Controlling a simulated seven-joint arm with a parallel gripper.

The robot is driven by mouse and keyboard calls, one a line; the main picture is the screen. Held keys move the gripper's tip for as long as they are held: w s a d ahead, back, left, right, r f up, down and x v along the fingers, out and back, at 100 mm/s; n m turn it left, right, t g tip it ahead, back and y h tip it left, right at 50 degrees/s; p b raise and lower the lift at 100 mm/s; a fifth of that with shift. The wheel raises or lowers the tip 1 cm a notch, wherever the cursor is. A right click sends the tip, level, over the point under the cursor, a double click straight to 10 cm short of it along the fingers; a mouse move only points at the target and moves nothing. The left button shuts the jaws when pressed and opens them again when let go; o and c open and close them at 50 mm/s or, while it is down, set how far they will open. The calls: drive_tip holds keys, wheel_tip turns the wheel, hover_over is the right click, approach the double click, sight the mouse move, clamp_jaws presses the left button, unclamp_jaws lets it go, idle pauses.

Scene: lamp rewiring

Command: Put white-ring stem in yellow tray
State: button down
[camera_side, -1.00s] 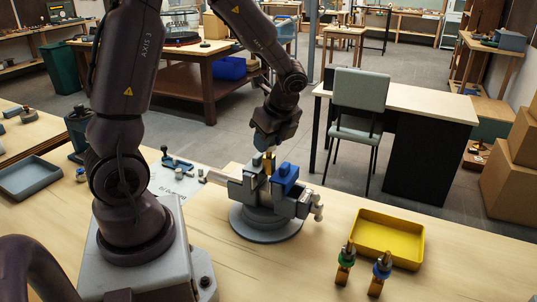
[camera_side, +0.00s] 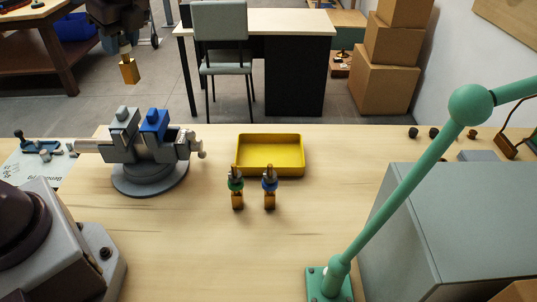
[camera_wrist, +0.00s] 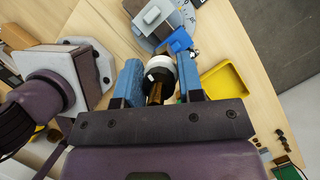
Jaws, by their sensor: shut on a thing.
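My gripper (camera_side: 124,48) is high at the upper left of the side view, above the level of the vise. It is shut on the white-ring stem, whose brass end (camera_side: 128,72) hangs straight down below it. In the wrist view the stem's white ring (camera_wrist: 160,70) and dark body sit between the two blue fingers of my gripper (camera_wrist: 161,82). The yellow tray (camera_side: 270,170) lies on the bench right of the vise, and it also shows in the wrist view (camera_wrist: 226,82). The tray looks empty.
A vise (camera_side: 150,160) with a blue jaw block (camera_side: 154,124) stands left of the tray. A green-ring stem (camera_side: 236,186) and a blue-ring stem (camera_side: 269,186) stand in front of the tray. A green lamp arm (camera_side: 410,165) and grey box (camera_side: 455,220) stand at right.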

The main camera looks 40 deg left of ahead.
drive_tip(key=w+d+m+t+h, duration=0.1)
drive_tip(key=w+d+m+t, duration=0.25)
drive_tip(key=d+m, duration=0.45)
drive_tip(key=w+d+m+t+h, duration=0.1)
drive_tip(key=w+d+m+t, duration=0.1)
drive_tip(key=w+d+m, duration=0.45)
wheel_tip(320, 180, down, 11)
drive_tip(key=s+d+m, duration=0.1)
drive_tip(key=d+m, duration=0.1)
drive_tip(key=shift+g, duration=0.25)
drive_tip(key=shift+w+d+f, duration=0.15)
drive_tip(key=shift+w+f, duration=3.1)
drive_tip(key=shift+w, duration=0.1)
drive_tip(key=shift+w+d+f, duration=0.15)
drive_tip(key=shift+w+f, duration=3.1)
drive_tip(key=shift+w, duration=0.1)
drive_tip(key=shift+f, duration=0.1)
drive_tip(key=c, duration=0.8)
unclamp_jaws()
drive_tip(key=shift+f, duration=0.1)
drive_tip(key=shift+o, duration=0.2)
